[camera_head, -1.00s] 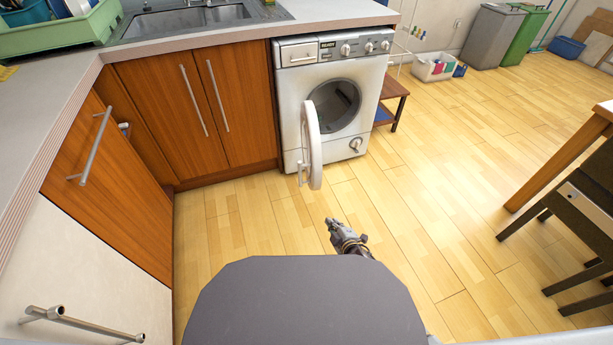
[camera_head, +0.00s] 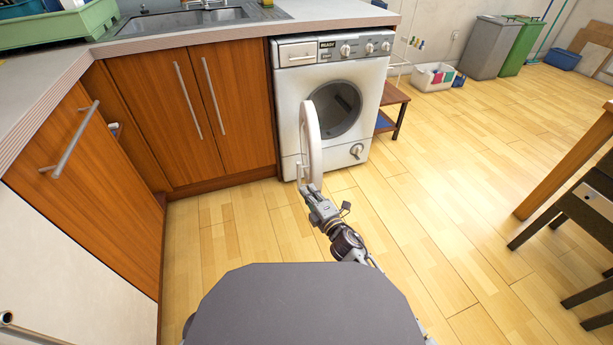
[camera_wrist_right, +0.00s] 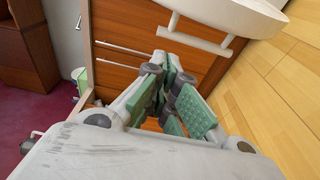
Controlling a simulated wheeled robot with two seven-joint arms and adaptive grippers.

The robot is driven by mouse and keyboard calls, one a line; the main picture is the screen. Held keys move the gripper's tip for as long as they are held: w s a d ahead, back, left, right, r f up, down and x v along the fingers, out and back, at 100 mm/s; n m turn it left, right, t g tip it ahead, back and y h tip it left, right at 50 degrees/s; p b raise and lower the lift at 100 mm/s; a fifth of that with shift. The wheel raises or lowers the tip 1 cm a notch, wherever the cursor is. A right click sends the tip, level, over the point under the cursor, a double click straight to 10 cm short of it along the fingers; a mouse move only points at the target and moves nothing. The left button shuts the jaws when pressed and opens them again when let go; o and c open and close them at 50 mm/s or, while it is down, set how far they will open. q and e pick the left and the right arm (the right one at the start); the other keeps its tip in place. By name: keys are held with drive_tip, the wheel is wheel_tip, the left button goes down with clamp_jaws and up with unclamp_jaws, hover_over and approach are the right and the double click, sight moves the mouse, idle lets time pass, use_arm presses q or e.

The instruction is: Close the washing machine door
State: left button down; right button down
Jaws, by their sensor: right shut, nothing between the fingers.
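The white washing machine (camera_head: 291,95) stands under the counter with its READY panel at the top. Its round door (camera_head: 311,140) is swung wide open, edge-on to me, hinged at the left of the dark drum opening (camera_head: 338,108). My right gripper (camera_head: 308,188) is shut and empty, close to the lower edge of the door in the head view; I cannot tell if they touch. In the right wrist view the green-padded fingers (camera_wrist_right: 172,85) are together just below the door's rim and handle (camera_wrist_right: 200,38). My left gripper is not in view.
Wooden cabinets (camera_head: 165,115) with metal bar handles line the left. A small brown table (camera_head: 394,95) stands right of the machine. A dark chair (camera_head: 570,215) and wooden table are at the right. The floor (camera_head: 430,170) between is clear.

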sight(300, 165)
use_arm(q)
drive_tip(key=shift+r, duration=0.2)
use_arm(e)
drive_tip(key=shift+a+r, duration=0.15)
drive_tip(key=shift+r, duration=0.1)
drive_tip(key=shift+w, duration=0.15)
